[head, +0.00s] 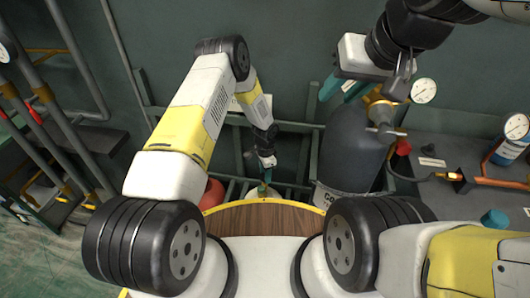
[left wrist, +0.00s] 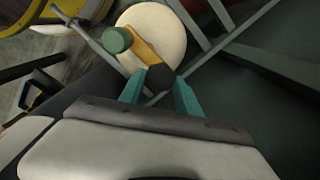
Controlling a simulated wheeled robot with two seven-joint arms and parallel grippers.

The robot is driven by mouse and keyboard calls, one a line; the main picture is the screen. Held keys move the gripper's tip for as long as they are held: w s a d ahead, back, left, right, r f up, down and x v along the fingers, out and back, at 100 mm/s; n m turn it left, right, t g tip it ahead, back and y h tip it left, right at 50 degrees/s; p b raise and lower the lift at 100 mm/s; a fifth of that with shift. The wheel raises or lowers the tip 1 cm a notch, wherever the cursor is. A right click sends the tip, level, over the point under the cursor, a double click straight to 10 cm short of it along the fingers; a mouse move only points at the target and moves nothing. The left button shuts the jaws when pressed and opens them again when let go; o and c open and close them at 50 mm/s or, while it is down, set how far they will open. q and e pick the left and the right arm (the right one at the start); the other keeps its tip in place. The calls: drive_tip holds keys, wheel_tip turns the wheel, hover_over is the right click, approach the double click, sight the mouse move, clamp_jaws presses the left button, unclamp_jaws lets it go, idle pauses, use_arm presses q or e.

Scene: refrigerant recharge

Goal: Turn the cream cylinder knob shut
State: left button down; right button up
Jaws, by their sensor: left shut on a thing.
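The cream cylinder (left wrist: 172,32) shows from above in the left wrist view as a pale round top. A brass-coloured valve (left wrist: 143,50) with a teal cap (left wrist: 117,40) sits over it. My left gripper (left wrist: 158,92) has its teal fingers on either side of the dark knob (left wrist: 160,79) at the valve's near end and is shut on it. In the head view my left gripper (head: 265,178) points down behind the wooden top, and the cream cylinder is mostly hidden there. My right gripper (head: 342,92) is at the upper right, fingers apart and empty.
A large grey cylinder (head: 350,150) with a brass valve stands right of my left gripper. A red rounded thing (head: 212,193) is to its left. Rack bars (head: 303,150) surround the area. A bench (head: 460,150) with a blue bottle (head: 512,143) is at the right.

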use_arm(q)
drive_tip(key=shift+w+r, duration=0.1)
drive_tip(key=c, duration=0.9)
unclamp_jaws()
drive_tip(key=shift+o, duration=0.2)
wheel_tip(320, 180, up, 8)
drive_tip(key=shift+f, duration=0.15)
